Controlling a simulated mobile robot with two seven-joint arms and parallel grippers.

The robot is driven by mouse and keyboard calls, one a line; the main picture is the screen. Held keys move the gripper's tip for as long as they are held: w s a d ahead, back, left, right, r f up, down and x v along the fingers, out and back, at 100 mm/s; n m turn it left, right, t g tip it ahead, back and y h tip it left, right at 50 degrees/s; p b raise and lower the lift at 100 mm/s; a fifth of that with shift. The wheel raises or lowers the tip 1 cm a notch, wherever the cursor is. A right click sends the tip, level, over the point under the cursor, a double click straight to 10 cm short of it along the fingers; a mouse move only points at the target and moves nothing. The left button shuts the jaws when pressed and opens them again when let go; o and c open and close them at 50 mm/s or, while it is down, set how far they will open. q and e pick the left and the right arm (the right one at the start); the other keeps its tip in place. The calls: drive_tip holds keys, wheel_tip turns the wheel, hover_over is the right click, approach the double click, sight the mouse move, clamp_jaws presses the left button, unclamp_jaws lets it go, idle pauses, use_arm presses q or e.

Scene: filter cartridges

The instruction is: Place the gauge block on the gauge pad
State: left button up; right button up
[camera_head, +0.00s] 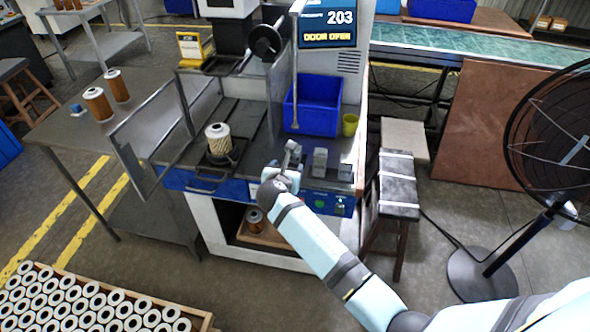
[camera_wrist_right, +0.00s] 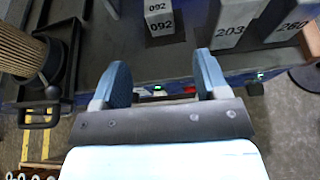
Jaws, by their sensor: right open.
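Three grey gauge blocks stand upright on the machine deck. In the right wrist view they read 092 (camera_wrist_right: 158,18), 203 (camera_wrist_right: 232,22) and 260 (camera_wrist_right: 288,20). In the head view two of them (camera_head: 320,160) (camera_head: 345,172) show just right of my right gripper (camera_head: 288,165). In the wrist view my right gripper (camera_wrist_right: 163,75) is open and empty, with block 092 beyond the gap between its fingers and apart from them. The machine display (camera_head: 327,22) reads 203 and DOOR OPEN. I cannot make out a gauge pad for certain. My left gripper is not in view.
A filter cartridge (camera_head: 218,138) stands on a dark fixture left of my gripper. A blue bin (camera_head: 314,105) and yellow cup (camera_head: 350,124) are behind the blocks. The open door frame (camera_head: 150,140) is at left, a stool (camera_head: 398,180) and fan (camera_head: 560,125) at right.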

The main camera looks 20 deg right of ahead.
drive_tip(key=s+a+f+m+y, duration=0.1)
drive_tip(key=s+f+m+y, duration=0.4)
drive_tip(key=s+f+m, duration=0.75)
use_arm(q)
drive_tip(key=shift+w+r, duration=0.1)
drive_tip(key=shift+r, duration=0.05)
use_arm(e)
drive_tip(key=s+a+m+y, duration=0.1)
drive_tip(key=s+m+y, duration=0.1)
drive_tip(key=s+m, duration=0.4)
drive_tip(key=s+a+r+m+y, duration=0.1)
drive_tip(key=s+m+y, duration=0.2)
drive_tip(key=s+m, duration=0.4)
drive_tip(key=s, duration=0.9)
drive_tip(key=shift+s+a+r+y, duration=0.2)
drive_tip(key=shift+a+r+y, duration=0.05)
drive_tip(key=shift+y, duration=0.05)
drive_tip(key=shift+m, duration=0.25)
